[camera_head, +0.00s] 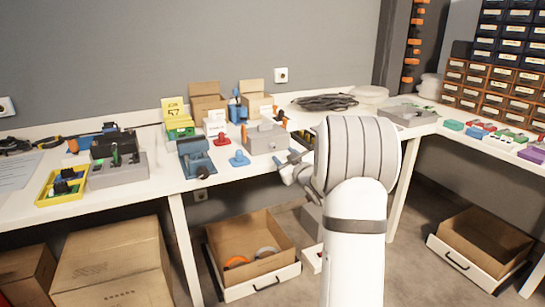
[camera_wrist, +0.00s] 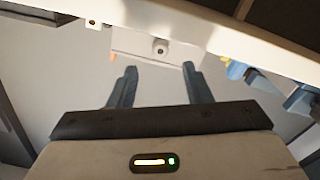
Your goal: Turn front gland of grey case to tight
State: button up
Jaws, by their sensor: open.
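In the head view my gripper (camera_head: 290,170) is in front of the bench and just right of the case, partly hidden by my arm.
A blue device (camera_head: 196,158), a red knobbed part (camera_head: 222,139) and a blue knobbed part (camera_head: 239,158) stand left of the case. The white bench (camera_head: 120,202) has an edge close to my gripper.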

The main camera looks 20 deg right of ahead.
aim_at(274, 147)
jog(key=w+b, duration=0.1)
jog(key=w, duration=0.6)
jog(key=shift+w+a, duration=0.15)
jog(key=shift+w, duration=0.05)
